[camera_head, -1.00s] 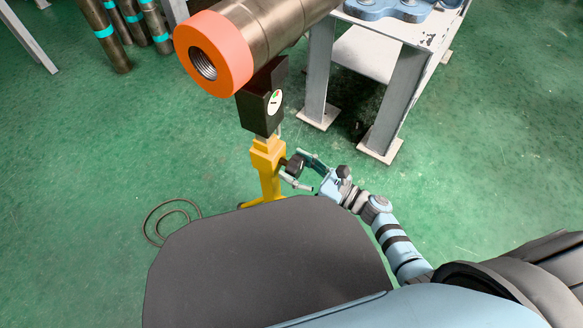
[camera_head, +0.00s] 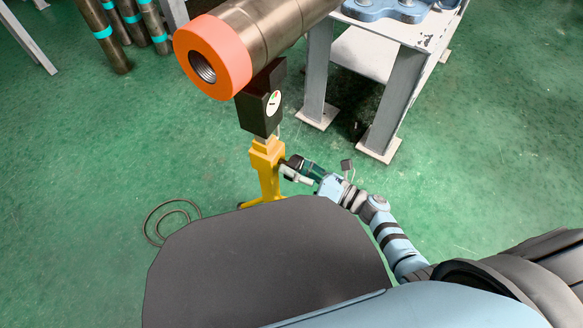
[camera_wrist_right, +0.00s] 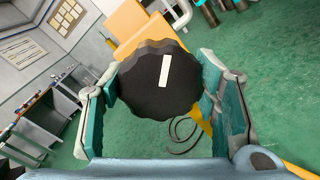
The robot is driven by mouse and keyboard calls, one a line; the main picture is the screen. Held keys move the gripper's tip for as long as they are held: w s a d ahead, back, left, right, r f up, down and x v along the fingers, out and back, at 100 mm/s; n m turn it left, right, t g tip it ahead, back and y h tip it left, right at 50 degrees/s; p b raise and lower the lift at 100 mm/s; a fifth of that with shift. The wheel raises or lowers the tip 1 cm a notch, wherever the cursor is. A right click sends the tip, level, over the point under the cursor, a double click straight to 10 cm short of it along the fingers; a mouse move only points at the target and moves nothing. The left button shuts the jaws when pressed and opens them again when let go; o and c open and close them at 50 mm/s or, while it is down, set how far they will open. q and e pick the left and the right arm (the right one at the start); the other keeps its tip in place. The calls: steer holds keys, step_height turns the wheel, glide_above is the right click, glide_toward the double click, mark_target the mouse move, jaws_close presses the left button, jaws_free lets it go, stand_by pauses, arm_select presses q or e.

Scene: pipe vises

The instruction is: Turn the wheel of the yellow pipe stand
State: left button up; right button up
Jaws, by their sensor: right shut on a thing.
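The yellow pipe stand (camera_head: 268,170) stands upright on the green floor, its foot partly hidden behind my dark body panel. Its wheel is a black scalloped knob (camera_wrist_right: 154,80) with a white mark, tilted slightly from vertical in the right wrist view. My right gripper (camera_head: 288,167) reaches the stand's right side and is shut on the wheel. In the wrist view its fingers (camera_wrist_right: 160,88) sit on the left and right of the knob's rim. The wheel is mostly hidden by the fingers in the head view. My left gripper is not in view.
A thick pipe with an orange end collar (camera_head: 226,62) rests above the stand on a black block with a dial (camera_head: 260,108). A grey metal table (camera_head: 395,100) stands at the right behind. A cable coil (camera_head: 172,222) lies on the floor at the left.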

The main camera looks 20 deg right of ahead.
steer(key=o, duration=1.1)
steer(key=shift+o, duration=0.2)
steer(key=shift+d, duration=0.1)
steer(key=v, duration=1.2)
